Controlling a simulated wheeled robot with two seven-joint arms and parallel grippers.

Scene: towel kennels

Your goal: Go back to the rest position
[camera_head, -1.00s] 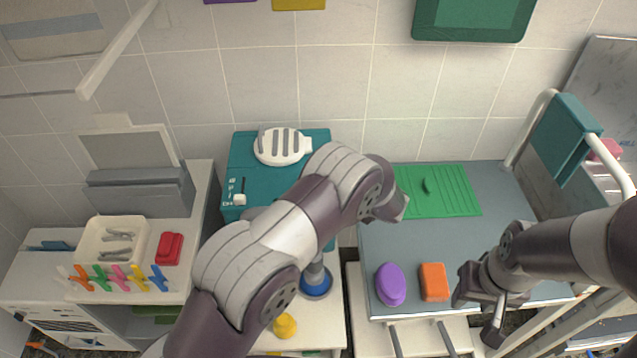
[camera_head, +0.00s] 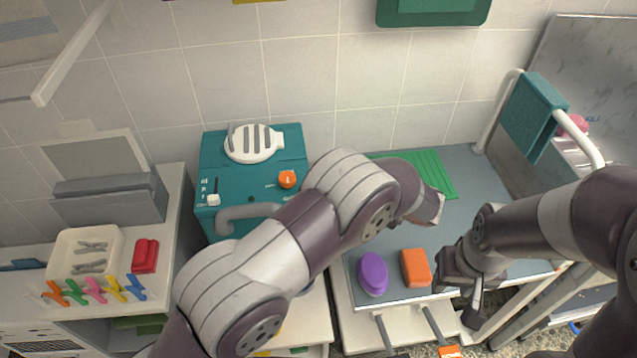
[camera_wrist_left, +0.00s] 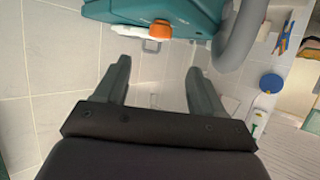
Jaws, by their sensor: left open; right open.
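My left arm rises from the bottom of the head view and bends right over the grey table (camera_head: 462,190); its fingers are not clear there. In the left wrist view my left gripper (camera_wrist_left: 157,85) is open and empty, with tiled wall and part of a teal machine (camera_wrist_left: 150,12) beyond it. My right gripper (camera_head: 461,293) is in the head view at the table's front edge, right of an orange block (camera_head: 415,267) and a purple oval (camera_head: 373,273). It is open and holds nothing that I can see.
The teal machine also shows in the head view (camera_head: 215,150), left of my left arm. A green mat (camera_head: 437,175) lies at the table's back, partly hidden. A tray (camera_head: 60,245), a red object (camera_head: 145,256) and coloured clips (camera_head: 95,290) are on the left counter. A white rail (camera_head: 497,110) stands at right.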

